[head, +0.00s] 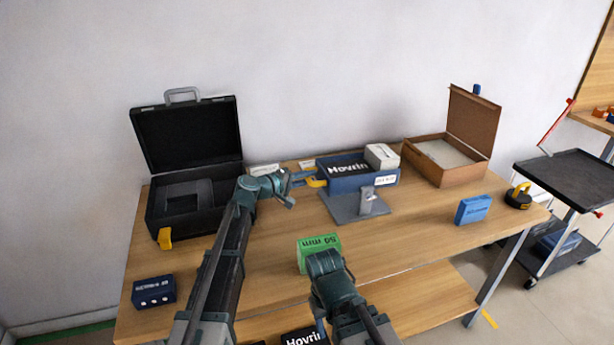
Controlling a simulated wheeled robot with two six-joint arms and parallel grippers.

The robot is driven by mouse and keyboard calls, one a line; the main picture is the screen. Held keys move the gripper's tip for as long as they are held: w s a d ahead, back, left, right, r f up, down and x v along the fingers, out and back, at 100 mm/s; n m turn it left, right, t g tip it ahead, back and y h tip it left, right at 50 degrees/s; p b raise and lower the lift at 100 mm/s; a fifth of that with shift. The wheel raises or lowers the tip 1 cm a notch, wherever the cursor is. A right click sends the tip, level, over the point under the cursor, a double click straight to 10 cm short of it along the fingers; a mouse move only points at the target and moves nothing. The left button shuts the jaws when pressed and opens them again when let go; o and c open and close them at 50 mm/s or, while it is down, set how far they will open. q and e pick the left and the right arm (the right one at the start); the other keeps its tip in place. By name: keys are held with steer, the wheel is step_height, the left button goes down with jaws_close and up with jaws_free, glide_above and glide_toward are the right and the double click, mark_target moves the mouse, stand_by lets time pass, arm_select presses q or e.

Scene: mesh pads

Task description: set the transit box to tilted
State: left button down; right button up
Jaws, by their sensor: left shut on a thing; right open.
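A blue open-topped box (352,186), which I take to be the transit box, sits on a grey stand (345,207) at the middle back of the table. It holds a black pack marked "Hovrin" (347,169) and a pale grey box (382,156). A yellow handle (318,183) sticks out at its left side. My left gripper (306,180) is shut on this handle. My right gripper (323,255) is open at the near edge of a green box marked "50 mm" (320,242); its fingers are mostly hidden. I cannot tell the blue box's exact tilt.
An open black case (165,215) stands at the left and an open brown carton (462,174) at the back right. A dark blue box (153,291) lies front left, a lighter blue box (473,210) at the right. A black cart (570,178) stands beyond the table.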

arm_select(q)
steer(key=shift+w+d+r+m+g+y+p, duration=0.3)
steer(key=shift+d+r+y+p, duration=0.4)
steer(key=shift+r+p, duration=1.2)
steer(key=shift+w+d+r+m+g+y+p, duration=0.15)
steer(key=shift+d+r+g+y+p, duration=0.5)
steer(key=shift+p, duration=2.3)
steer(key=shift+w+d+r+m+g+y+p, duration=0.25)
steer(key=shift+d+r+y+p, duration=0.45)
steer(key=shift+r+p, duration=1.25)
steer(key=shift+d+f+p, duration=0.2)
steer(key=shift+f+p, duration=0.15)
steer(key=shift+p, duration=0.2)
steer(key=c, duration=0.8)
jaws_free()
steer(key=shift+o, duration=0.2)
